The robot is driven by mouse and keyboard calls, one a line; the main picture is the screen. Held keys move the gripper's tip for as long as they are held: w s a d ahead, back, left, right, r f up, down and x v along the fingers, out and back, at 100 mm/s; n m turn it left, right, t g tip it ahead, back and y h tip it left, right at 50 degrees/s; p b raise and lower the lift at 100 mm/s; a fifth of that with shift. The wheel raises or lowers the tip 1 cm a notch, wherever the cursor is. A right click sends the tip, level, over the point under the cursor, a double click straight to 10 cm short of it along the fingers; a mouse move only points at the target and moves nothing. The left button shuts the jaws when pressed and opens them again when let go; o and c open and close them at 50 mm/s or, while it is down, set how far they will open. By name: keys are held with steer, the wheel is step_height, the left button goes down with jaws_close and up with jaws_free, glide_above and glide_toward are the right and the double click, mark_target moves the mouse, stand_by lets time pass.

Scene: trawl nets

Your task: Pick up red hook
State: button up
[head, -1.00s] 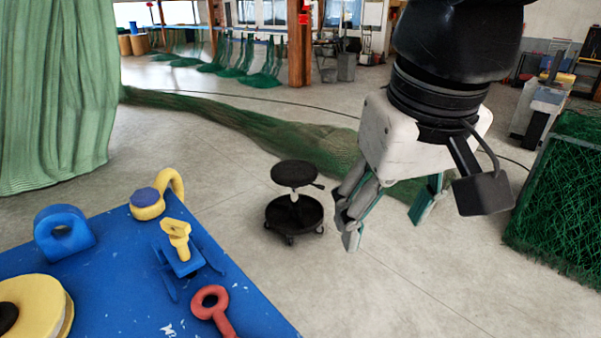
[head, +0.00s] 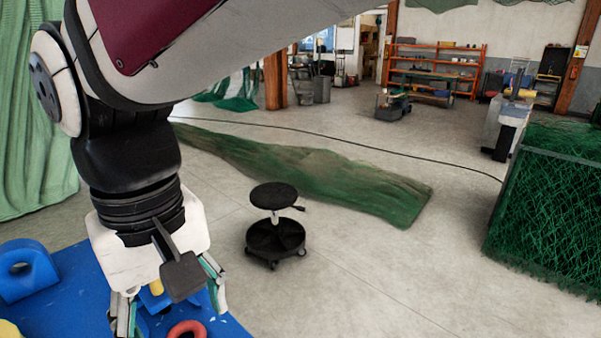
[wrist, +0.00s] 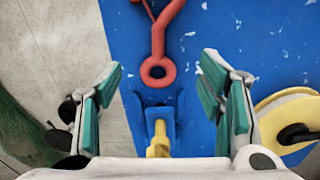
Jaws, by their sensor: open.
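The red hook (wrist: 158,68) lies on the blue tabletop (wrist: 222,22). In the wrist view its ring end sits a little beyond and between my open fingertips, and its shank runs away toward the top edge. In the head view only its ring (head: 187,329) shows at the bottom edge. My gripper (head: 170,315) is open and empty, pointing down over the table; it also shows in the wrist view (wrist: 160,75). A blue and yellow fitting (wrist: 160,130) lies between the fingers, nearer my palm than the hook.
A yellow disc (wrist: 285,112) lies right of the fingers in the wrist view. A blue ring block (head: 28,270) stands at the table's left. A black wheeled stool (head: 274,225) stands on the floor beyond the table. A green net (head: 310,175) lies behind it.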

steer(key=shift+w+f+p, duration=0.15)
steer(key=shift+f+p, duration=0.25)
steer(key=shift+f, duration=2.6)
jaws_close()
